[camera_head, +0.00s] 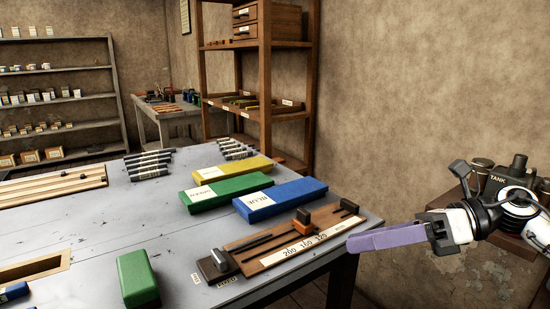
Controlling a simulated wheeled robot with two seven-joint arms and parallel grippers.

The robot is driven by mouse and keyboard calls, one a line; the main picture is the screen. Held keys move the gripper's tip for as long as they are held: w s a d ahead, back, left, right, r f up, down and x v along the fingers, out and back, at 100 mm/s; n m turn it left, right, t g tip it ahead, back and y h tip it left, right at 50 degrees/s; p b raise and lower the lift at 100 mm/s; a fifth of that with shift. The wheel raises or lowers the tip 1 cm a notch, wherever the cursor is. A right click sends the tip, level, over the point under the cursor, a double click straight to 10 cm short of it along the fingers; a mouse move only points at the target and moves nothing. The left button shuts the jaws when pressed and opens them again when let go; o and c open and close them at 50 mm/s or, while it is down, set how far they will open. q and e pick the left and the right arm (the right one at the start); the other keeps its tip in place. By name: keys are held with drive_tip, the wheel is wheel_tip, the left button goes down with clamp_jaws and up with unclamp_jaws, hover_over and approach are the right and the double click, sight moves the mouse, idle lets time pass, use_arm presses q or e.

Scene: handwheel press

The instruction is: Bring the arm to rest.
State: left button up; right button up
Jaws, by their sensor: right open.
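My right gripper (362,242) is at the right, with its long purple fingers pointing left, past the table's right edge. The fingers overlap in this view; it is open, and I see nothing between them. It is beside the right end of a wooden board with a slider and number labels (285,243), seemingly apart from it. My left gripper is out of view.
The grey table (80,235) holds blue (280,203), green (222,194) and yellow (232,170) boxes, a green block (137,282) and several dark rods (148,164). A dark object marked TANK (497,179) stands behind my right wrist. A wooden shelf (265,70) stands behind.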

drive_tip(key=s+d+f+m+t+h, duration=0.1)
drive_tip(key=d+f+m+t+h, duration=0.3)
drive_tip(key=f+m, duration=0.65)
drive_tip(key=d+f+m+t, duration=0.3)
drive_tip(key=f+m+t, duration=0.5)
drive_tip(key=m, duration=0.4)
drive_tip(key=s+d+f+m+g+h, duration=0.35)
drive_tip(key=s+d+f+m, duration=0.25)
drive_tip(key=s+f, duration=0.4)
drive_tip(key=s+d+f+m+g+h, duration=0.3)
drive_tip(key=s+d+f+m+h, duration=0.25)
drive_tip(key=s+f, duration=0.5)
drive_tip(key=s+a+f+m+t+y, duration=0.15)
drive_tip(key=a+m, duration=0.75)
drive_tip(key=a, duration=0.9)
drive_tip(key=shift+m+g, duration=0.3)
wheel_tip(320, 180, up, 4)
drive_tip(key=p, duration=0.6)
drive_tip(key=shift+a+r, duration=0.15)
drive_tip(key=shift+r, duration=0.05)
